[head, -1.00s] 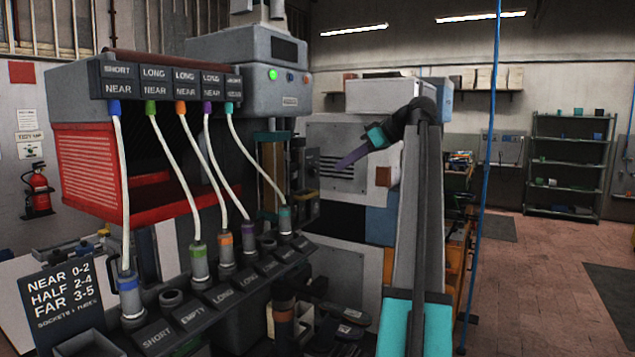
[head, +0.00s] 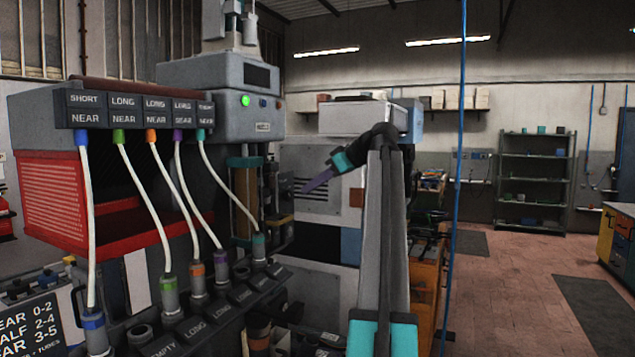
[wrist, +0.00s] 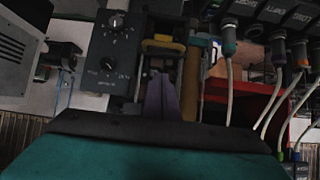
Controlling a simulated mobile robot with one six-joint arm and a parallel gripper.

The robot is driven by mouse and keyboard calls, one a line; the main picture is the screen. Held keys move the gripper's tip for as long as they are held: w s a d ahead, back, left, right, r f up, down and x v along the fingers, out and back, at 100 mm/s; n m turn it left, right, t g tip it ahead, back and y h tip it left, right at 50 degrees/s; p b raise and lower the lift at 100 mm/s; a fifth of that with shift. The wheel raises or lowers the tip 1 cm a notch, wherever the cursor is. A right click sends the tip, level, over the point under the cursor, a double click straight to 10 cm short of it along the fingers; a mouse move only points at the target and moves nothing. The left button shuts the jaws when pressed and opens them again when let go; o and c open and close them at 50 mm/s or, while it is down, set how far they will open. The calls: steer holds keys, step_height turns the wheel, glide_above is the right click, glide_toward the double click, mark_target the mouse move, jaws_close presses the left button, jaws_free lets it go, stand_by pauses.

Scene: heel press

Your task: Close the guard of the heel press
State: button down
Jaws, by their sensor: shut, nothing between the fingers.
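The heel press (head: 220,90) stands left of centre in the head view, a grey housing with a lit green lamp. Below it are a brown column and a dark frame with a yellow bar (head: 280,218), which looks like part of the guard. The wrist view shows a yellow handle (wrist: 163,46) above the fingertips. I cannot tell from these views how far the guard is open. My gripper (head: 308,188) has purple fingers, shut and empty, pointing at the press from its right. In the wrist view the fingers (wrist: 160,78) end just below the handle; contact is unclear.
White tubes with coloured ends (head: 160,200) hang from labelled blocks to a socket row at the front left. A red ribbed housing (head: 50,200) is behind them. A dark panel with knobs (wrist: 110,50) is beside the handle. A blue hanging line (head: 457,200) crosses the right; open floor lies beyond.

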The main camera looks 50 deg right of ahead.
mark_target(279, 236)
steer(key=w+a+f+p, duration=0.1)
steer(key=w+f+p, duration=0.2)
steer(key=w+f, duration=0.3)
steer(key=shift+a+f+p, duration=0.25)
steer(key=shift+f+p, duration=0.15)
steer(key=shift+f, duration=0.45)
step_height(279, 236, down, 11)
steer(key=b, duration=0.6)
steer(key=shift+b, duration=0.35)
steer(key=shift+s+r, duration=0.15)
